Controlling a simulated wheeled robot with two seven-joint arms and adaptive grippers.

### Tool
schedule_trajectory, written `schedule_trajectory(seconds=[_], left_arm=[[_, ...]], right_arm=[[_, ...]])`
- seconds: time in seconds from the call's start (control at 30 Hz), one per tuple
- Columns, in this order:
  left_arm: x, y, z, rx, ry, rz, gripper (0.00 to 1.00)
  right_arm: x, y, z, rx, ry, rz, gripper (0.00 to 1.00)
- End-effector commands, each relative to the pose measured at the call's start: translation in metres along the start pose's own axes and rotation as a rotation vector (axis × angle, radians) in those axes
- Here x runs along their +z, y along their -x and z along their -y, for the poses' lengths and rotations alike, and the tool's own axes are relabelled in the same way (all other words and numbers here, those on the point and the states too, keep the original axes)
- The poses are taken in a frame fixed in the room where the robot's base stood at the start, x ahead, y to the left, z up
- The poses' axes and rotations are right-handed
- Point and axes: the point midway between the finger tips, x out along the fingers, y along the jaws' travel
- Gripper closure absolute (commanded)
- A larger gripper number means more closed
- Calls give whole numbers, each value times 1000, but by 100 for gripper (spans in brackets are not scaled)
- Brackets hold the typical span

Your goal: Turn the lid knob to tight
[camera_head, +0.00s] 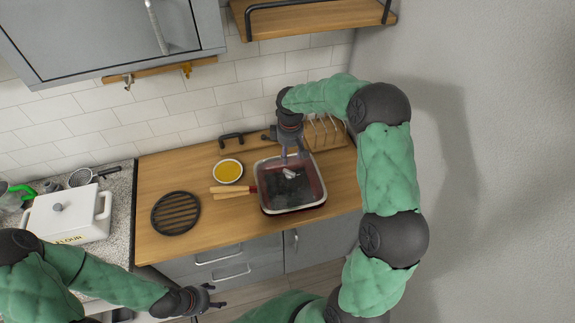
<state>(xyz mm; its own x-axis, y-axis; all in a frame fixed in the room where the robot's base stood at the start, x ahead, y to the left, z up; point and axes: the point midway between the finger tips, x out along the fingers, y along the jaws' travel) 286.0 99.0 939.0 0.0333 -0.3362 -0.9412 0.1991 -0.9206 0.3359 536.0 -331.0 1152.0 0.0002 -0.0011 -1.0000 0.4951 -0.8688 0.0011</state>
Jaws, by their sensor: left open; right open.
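A square red-sided pan (322,190) with a dark top and a pale rim stands on the wooden counter. A small silvery knob (290,173) shows near the middle of its top; its exact turn and any tight mark are too small to read. My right gripper (292,153) points down just above and behind the knob, open; whether a fingertip touches the knob I cannot tell. My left gripper (214,297) is open and empty, low in front of the counter's front edge, well away from the pan.
Wooden handles (228,190) lie at the pan's left. A bowl of yellow liquid (228,171), a round black grate (176,213) and a wooden rack (325,132) are nearby. A white flour box (68,215) stands at left. The counter's front right is clear.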

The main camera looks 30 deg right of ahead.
Motion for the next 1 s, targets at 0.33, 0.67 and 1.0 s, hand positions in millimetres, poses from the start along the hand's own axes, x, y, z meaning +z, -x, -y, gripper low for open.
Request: schedule_trajectory(seconds=[0.33,0.67,1.0], left_arm=[[0,6,-2,0,0,-1,39],[0,8,-3,0,0,-1,39],[0,8,-3,0,0,-1,39]], right_arm=[[1,-61,1,-4,0,2,52],[0,-91,0,-1,-1,-1,52],[0,-92,0,-1,-1,-1,64]])
